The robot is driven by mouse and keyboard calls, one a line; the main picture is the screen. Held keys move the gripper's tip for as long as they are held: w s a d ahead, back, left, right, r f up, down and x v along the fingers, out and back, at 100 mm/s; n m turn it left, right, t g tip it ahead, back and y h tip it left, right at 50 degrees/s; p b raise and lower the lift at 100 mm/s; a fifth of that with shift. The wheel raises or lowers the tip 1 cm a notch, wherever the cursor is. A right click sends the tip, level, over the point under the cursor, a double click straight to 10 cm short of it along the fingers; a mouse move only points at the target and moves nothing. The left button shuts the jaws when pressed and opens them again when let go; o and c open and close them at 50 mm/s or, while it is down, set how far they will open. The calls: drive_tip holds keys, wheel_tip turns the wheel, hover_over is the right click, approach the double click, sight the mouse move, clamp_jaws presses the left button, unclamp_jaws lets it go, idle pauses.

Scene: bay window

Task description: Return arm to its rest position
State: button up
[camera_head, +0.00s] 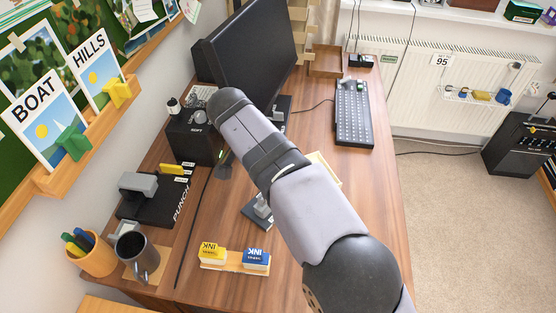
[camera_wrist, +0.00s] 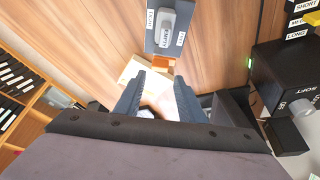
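In the wrist view my gripper (camera_wrist: 159,78) points down over the wooden desk. Its two dark fingers are spread apart, with a gap between the tips. A pale pad and a small orange piece (camera_wrist: 163,63) show beyond the tips, apparently on the desk below. I see nothing clamped between the fingers, though the lower part of the gap is partly hidden. In the head view my grey arm reaches across the middle of the desk (camera_head: 378,215), and its own links hide the fingers.
A grey-topped device (camera_head: 262,210) stands beside my arm; it also shows in the wrist view (camera_wrist: 170,22). A black box (camera_head: 190,138), monitor (camera_head: 250,55), punch (camera_head: 150,195), mug (camera_head: 137,255), pen cup (camera_head: 95,255), ink boxes (camera_head: 212,252) and keyboard (camera_head: 354,115) surround it. The right desk strip is clear.

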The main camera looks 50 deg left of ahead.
drive_tip(key=shift+w, duration=0.1)
drive_tip(key=w+d+r+g+h+p, duration=0.1)
drive_tip(key=w+d+p, duration=0.1)
drive_tip(key=w+d, duration=0.55)
drive_tip(key=w+d+r+g+p, duration=0.1)
drive_tip(key=w+d, duration=0.4)
drive_tip(key=d, duration=0.6)
drive_tip(key=w+d+h+p, duration=0.1)
drive_tip(key=w+d+p, duration=0.1)
drive_tip(key=w+d, duration=0.55)
drive_tip(key=s+d+m+g+p, duration=0.1)
drive_tip(key=s+d+m+p, duration=0.15)
drive_tip(key=d, duration=1.45)
drive_tip(key=s+d+f+g+p, duration=0.1)
drive_tip(key=s+d+f, duration=0.1)
drive_tip(key=s+d, duration=1)
drive_tip(key=shift+s+d+y, duration=0.2)
drive_tip(key=shift+d+y, duration=0.2)
drive_tip(key=shift+d, duration=0.35)
